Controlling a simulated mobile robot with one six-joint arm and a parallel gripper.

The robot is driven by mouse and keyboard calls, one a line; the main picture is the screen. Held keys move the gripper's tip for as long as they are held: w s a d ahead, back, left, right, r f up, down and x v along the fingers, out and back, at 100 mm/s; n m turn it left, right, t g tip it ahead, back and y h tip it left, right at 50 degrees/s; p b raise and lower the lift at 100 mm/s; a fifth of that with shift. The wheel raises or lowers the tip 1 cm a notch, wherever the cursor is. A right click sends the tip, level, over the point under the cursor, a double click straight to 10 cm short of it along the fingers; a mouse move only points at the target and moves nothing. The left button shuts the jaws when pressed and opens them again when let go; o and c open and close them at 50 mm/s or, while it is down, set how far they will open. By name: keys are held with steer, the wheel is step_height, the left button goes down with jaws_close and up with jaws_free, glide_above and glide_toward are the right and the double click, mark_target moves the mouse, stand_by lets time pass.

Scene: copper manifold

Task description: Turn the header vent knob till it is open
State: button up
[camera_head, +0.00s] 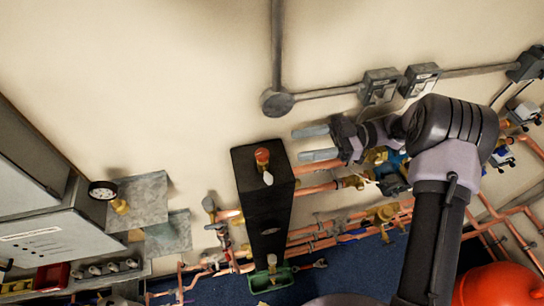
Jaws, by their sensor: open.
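A small red-orange knob (262,155) with a brass base sits on top of a tall black box-shaped header (268,210); I take it to be the header vent knob. A pale lever-like piece (268,178) shows just below it. My gripper (300,144) reaches in from the right, its two grey fingers pointing left and spread apart with nothing between them. In the picture the fingertips are a short way right of the knob and do not touch it. How far they are from it in depth, I cannot tell. The knob's turn position is too small to read.
Copper pipes (310,238) with brass valves run along the wall right of the header. Two grey switch boxes (381,86) sit above. A pressure gauge (102,190) and grey cabinet stand left. A green tray (270,278) lies below; a red tank (500,286) is lower right.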

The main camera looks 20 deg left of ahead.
mark_target(262, 155)
steer(key=s+d+f+m+t+y+b, duration=0.25)
steer(key=d+t+b, duration=0.2)
steer(key=b, duration=0.25)
steer(key=shift+m+h, duration=0.25)
steer(key=shift+h, duration=0.2)
steer(key=x, duration=0.5)
steer(key=r+x, duration=0.1)
steer(key=x, duration=0.5)
steer(key=b+x, duration=0.1)
steer(key=x, duration=0.5)
steer(key=shift+s+a+r, duration=0.1)
steer(key=shift+a+r, duration=0.1)
steer(key=shift+r, duration=0.2)
steer(key=shift+c, duration=0.4)
jaws_close()
steer(key=g+p, duration=0.1)
steer(key=r+n+g+p, duration=0.1)
steer(key=p, duration=0.1)
steer(key=shift+s+d+h, duration=0.1)
steer(key=shift+s+h, duration=0.05)
steer(key=shift+h, duration=0.15)
steer(key=n+g+p, duration=0.1)
steer(key=g+h+p, duration=0.1)
steer(key=shift+s+f+n+p, duration=0.1)
steer(key=shift+f+n+p, duration=0.1)
steer(key=shift+n+p, duration=0.15)
steer(key=shift+s+d+f+n+g, duration=0.1)
steer(key=shift+f+n+g, duration=0.15)
steer(key=shift+f+g, duration=0.1)
